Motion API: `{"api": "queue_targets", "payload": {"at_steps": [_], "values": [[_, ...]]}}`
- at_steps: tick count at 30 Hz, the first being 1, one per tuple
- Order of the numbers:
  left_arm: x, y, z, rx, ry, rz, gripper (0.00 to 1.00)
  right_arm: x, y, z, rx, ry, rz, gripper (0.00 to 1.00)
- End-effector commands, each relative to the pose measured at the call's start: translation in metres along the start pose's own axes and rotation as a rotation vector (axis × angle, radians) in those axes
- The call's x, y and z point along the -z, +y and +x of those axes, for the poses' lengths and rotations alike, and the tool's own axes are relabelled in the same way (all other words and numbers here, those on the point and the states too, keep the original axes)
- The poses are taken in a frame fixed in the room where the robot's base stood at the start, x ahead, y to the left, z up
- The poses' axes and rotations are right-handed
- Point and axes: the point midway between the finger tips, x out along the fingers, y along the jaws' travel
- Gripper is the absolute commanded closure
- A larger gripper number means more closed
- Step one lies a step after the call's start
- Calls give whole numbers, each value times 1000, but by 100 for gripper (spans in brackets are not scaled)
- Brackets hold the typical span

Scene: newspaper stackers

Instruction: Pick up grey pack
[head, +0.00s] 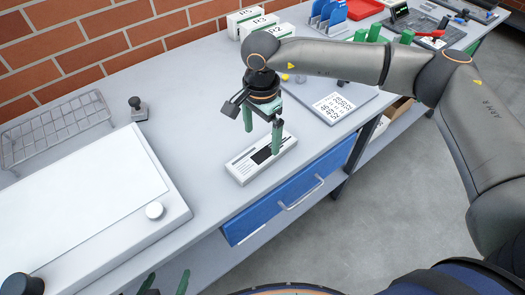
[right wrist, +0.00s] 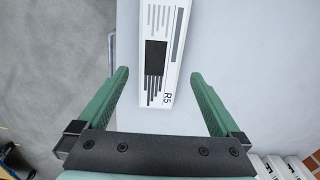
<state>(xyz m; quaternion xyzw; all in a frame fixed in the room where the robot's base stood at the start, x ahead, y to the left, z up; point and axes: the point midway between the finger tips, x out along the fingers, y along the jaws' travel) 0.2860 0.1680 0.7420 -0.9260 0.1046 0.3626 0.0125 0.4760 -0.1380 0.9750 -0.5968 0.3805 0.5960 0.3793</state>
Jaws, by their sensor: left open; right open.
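A pale grey-white pack (head: 243,170) with dark printed lines and a black square lies flat on the grey bench, near its front edge. In the right wrist view the pack (right wrist: 178,50) carries the label R5, with its near end between the fingertips in the picture. My right gripper (head: 262,137) is open above the pack, pointing down, with its green fingers apart; it also shows in the right wrist view (right wrist: 159,77). Contact with the pack cannot be told. My left gripper (head: 165,282) is open and empty at the bottom edge, away from the pack.
A large white flat device (head: 85,205) with a knob and a wire rack (head: 57,130) stand at left. White boxes (head: 257,22) stand at the back. A board with a printed sheet (head: 333,108) lies right of the pack. A blue drawer (head: 290,200) is below the bench edge.

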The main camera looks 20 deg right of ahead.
Motion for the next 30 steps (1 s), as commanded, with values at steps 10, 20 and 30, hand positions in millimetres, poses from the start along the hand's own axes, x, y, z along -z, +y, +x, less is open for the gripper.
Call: {"api": "queue_targets", "payload": {"at_steps": [10,20,30], "values": [[10,1,-10,0,-1,0,0,3,1,40,-3,-2,1,0],[11,1,-10,0,-1,0,0,3,0,56,0,-2,1,0],[11,1,-10,0,-1,0,0,3,0,56,0,-2,1,31]]}}
